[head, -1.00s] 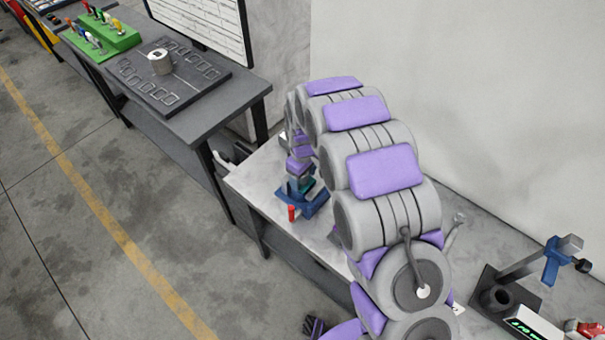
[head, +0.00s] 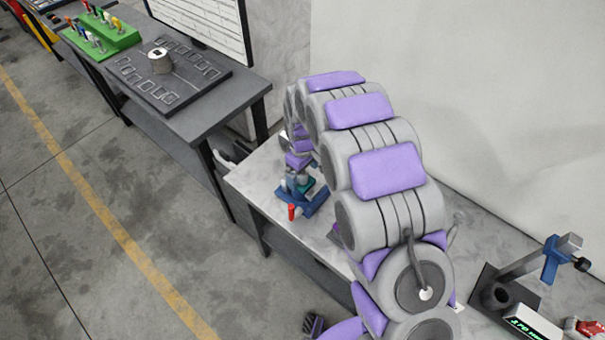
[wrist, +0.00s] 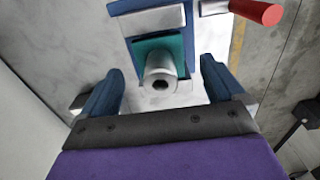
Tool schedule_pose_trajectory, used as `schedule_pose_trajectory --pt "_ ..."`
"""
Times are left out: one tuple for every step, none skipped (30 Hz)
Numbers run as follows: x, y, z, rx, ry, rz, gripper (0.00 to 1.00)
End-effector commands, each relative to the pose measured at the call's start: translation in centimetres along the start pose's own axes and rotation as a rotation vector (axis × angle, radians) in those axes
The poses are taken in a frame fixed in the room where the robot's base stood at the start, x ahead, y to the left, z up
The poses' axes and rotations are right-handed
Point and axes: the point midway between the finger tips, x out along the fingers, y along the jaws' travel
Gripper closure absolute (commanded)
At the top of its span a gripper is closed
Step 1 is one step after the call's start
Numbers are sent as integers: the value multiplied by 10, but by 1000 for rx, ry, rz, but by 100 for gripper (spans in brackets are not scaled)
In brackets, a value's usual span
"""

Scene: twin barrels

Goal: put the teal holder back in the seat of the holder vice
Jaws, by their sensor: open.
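The teal holder (wrist: 152,46) sits within the blue frame of the holder vice (wrist: 190,42), with its silver round end (wrist: 160,68) and dark bore facing my wrist camera. Whether it is fully seated I cannot tell. The vice has pale jaw blocks and a red handle (wrist: 257,12). My gripper (wrist: 161,78) is open, its blue fingers standing apart on both sides of the silver end, with visible gaps. In the head view the vice (head: 316,204) stands on the pale bench, the teal (head: 307,185) shows beside it, and my arm reaches over from above.
The pale bench (head: 262,180) has a wall behind it. At the right are a black stand with a blue clamp (head: 552,262) and a box with a green display (head: 530,325). A dark table (head: 205,115) at the left holds a slotted tray and green racks.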

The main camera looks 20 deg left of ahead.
Motion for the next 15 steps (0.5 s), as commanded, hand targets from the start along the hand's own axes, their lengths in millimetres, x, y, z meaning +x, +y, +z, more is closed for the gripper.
schedule_pose_trajectory --pt "-12 0 0 0 3 2 5" --pt "-18 1 -1 0 3 2 5" --pt "-28 1 -1 0 5 4 5" --pt "-35 1 -2 0 7 5 5" --pt "-42 2 -2 0 8 6 5" --pt "-51 1 -2 0 7 5 5" --pt "-58 1 -2 0 5 4 5" --pt "-64 1 -1 0 4 3 5" --pt "-73 1 -2 0 5 3 5" --pt "-79 1 -2 0 5 3 5" --pt "-86 1 -2 0 4 3 5" --pt "-95 1 -1 0 2 2 5" --pt "-101 1 -1 0 2 2 5" --pt "-108 1 -2 0 4 3 5" --pt "-116 1 -2 0 5 4 5"
